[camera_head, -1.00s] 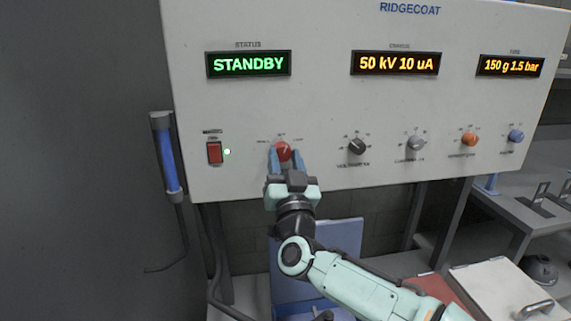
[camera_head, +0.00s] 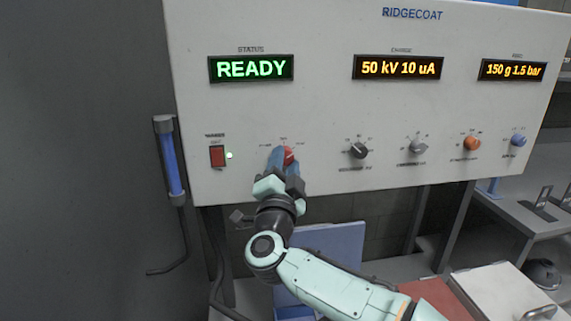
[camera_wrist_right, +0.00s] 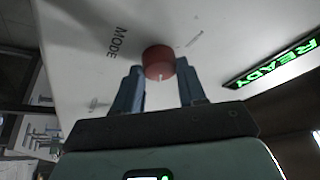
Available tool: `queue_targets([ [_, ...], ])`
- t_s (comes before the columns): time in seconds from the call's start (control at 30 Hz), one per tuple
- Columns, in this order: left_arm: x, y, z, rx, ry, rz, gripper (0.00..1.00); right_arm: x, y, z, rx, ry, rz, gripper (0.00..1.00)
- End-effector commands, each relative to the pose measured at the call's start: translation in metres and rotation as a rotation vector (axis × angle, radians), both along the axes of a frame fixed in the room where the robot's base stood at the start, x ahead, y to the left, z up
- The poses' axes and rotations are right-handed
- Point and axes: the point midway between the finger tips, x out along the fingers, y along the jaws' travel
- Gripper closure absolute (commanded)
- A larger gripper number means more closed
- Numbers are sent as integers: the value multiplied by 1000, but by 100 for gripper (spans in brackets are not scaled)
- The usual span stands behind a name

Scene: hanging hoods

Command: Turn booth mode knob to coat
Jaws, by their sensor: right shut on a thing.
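The red booth mode knob (camera_head: 288,154) sits on the white control panel, right of the red power switch. The status display (camera_head: 251,68) reads READY in green. The small position labels around the knob are too blurred to read. My left gripper is not in view.
A blue tube (camera_head: 170,160) hangs at the left edge.

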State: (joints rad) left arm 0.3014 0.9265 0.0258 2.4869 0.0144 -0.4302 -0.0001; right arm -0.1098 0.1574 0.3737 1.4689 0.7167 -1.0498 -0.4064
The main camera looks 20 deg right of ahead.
Motion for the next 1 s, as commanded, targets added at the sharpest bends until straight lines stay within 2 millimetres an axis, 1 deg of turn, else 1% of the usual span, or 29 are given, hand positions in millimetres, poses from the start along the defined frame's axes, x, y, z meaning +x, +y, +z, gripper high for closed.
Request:
queue_targets([
  [0.5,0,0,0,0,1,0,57,0,1,0,19,-6,4,90],
  [0.53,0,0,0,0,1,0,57,0,1,1,19,-7,3,50],
  [0.57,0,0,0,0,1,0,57,0,1,1,19,-7,3,40],
  [0.6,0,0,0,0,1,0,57,0,1,1,18,-6,3,35],
  [0.87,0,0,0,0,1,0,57,0,0,0,17,-5,1,35],
  [1.0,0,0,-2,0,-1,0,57,-7,4,-2,17,-6,1,35],
])
